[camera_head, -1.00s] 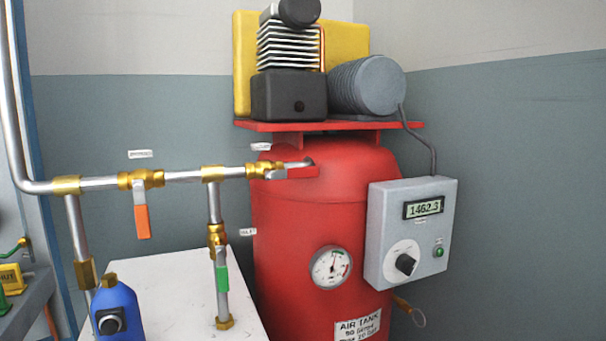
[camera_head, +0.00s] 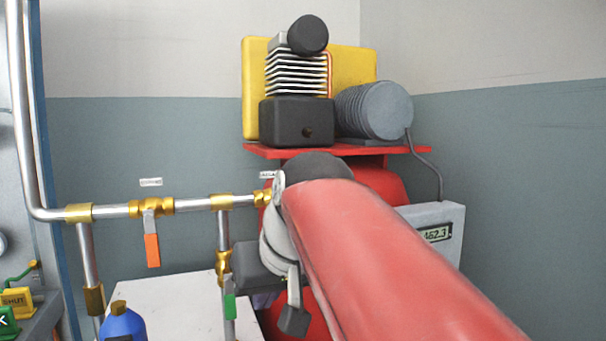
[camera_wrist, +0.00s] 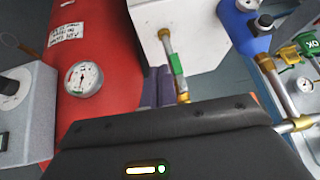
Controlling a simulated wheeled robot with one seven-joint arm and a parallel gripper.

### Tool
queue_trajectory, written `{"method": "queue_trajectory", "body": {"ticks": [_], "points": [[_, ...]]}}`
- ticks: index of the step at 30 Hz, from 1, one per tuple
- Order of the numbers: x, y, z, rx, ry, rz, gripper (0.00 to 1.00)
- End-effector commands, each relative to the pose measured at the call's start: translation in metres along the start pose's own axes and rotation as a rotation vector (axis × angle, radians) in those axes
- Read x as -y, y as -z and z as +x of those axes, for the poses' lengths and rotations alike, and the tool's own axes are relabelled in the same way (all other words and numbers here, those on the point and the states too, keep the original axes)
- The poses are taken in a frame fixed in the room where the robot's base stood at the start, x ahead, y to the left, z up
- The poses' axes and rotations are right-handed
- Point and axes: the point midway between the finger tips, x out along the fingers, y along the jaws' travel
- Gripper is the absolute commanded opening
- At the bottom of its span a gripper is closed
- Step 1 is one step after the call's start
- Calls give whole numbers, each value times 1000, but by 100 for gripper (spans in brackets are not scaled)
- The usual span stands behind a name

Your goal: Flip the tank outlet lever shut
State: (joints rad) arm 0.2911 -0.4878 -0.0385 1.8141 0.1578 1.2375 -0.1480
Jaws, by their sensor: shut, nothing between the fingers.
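The tank outlet valve's brass body (camera_head: 262,198) shows at the left edge of my arm in the head view. Its red lever is hidden behind my arm there, and I cannot make it out in the wrist view. The red air tank (camera_head: 385,186) is largely covered by my arm; it also shows in the wrist view (camera_wrist: 112,55). My gripper (camera_wrist: 157,72) is shut and empty, its purple-grey fingers pointing between the tank and the white stand. In the head view, its dark body is left of the tank, below the pipe.
An orange lever (camera_head: 152,250) hangs down on the pipe to the left. A green lever (camera_head: 230,306) is on the vertical pipe beside my gripper. The white stand (camera_head: 165,290) and a blue bottle-shaped unit (camera_head: 122,325) are lower left. The grey control box (camera_head: 445,222) is right.

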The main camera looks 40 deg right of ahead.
Motion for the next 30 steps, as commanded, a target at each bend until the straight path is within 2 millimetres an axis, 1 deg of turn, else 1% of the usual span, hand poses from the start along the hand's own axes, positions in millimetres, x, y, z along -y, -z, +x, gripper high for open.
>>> {"method": "queue_trajectory", "body": {"ticks": [1,3,5,6,8,9,12,15,18,22,25,30], "points": [[-9,22,-20,-20,-7,19,0],[-20,45,-45,-42,-13,33,0],[-29,63,-66,-61,-19,41,0],[-35,74,-79,-74,-23,46,0],[-44,90,-100,-94,-32,49,0],[-49,99,-114,-106,-37,51,0],[-63,118,-146,-135,-56,48,0],[-74,130,-173,-158,-77,39,0],[-82,138,-193,-175,-96,27,0],[-87,142,-209,-186,-113,14,0],[-88,144,-214,-190,-119,8,0],[-88,144,-216,-191,-120,6,0]]}}
